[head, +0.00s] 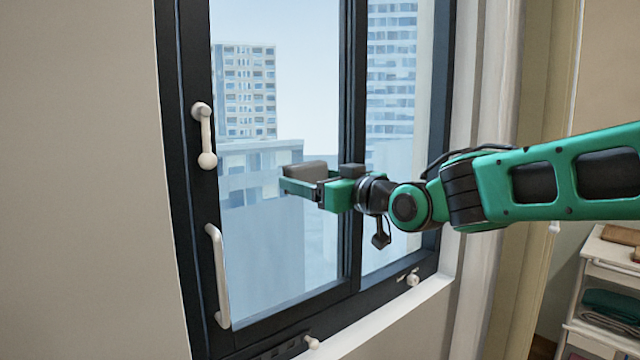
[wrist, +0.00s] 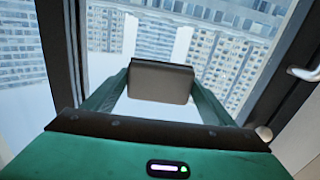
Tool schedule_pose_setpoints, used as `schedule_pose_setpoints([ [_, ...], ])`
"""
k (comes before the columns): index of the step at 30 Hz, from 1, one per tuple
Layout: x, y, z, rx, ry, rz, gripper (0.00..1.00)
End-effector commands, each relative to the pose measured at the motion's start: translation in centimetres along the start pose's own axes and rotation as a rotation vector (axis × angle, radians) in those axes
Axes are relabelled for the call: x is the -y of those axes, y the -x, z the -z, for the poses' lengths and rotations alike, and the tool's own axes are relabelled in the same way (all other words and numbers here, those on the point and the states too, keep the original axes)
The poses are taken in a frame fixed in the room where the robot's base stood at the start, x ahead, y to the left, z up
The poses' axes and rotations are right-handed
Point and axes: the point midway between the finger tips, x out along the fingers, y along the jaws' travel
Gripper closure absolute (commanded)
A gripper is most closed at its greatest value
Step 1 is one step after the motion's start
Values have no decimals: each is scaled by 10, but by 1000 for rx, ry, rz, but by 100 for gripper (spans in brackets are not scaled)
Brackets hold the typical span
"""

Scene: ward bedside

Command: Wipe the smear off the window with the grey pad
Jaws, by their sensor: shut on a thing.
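The window (head: 290,105) has dark frames and pale glass with tall buildings behind it. My gripper (head: 298,186) is in front of the left pane, level with its middle. It is shut on the grey pad (head: 307,171), a dark grey block. In the wrist view the pad (wrist: 161,82) sits between the two green fingers, its broad face towards the camera. Whether the pad touches the glass, I cannot tell. I cannot make out a smear for certain against the buildings and pale sky; the pad and gripper hide part of the pane.
Two white handles, one upper (head: 204,135) and one lower (head: 218,275), stick out on the left frame. A dark mullion (head: 352,110) divides the panes. A curtain (head: 490,270) hangs at the right, near a shelf unit (head: 610,250) with folded cloths.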

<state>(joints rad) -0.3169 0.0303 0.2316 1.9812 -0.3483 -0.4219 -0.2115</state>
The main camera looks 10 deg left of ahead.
Motion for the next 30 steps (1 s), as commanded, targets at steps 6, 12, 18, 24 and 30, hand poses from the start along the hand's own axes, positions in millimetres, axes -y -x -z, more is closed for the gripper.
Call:
schedule_pose_setpoints([
  [6,18,0,1,-1,1,2,40],
  [12,29,0,2,0,1,1,40],
  [18,38,0,2,-1,1,2,40],
  [24,55,-2,3,-1,1,4,40],
  [30,64,-3,4,-1,0,4,40],
])
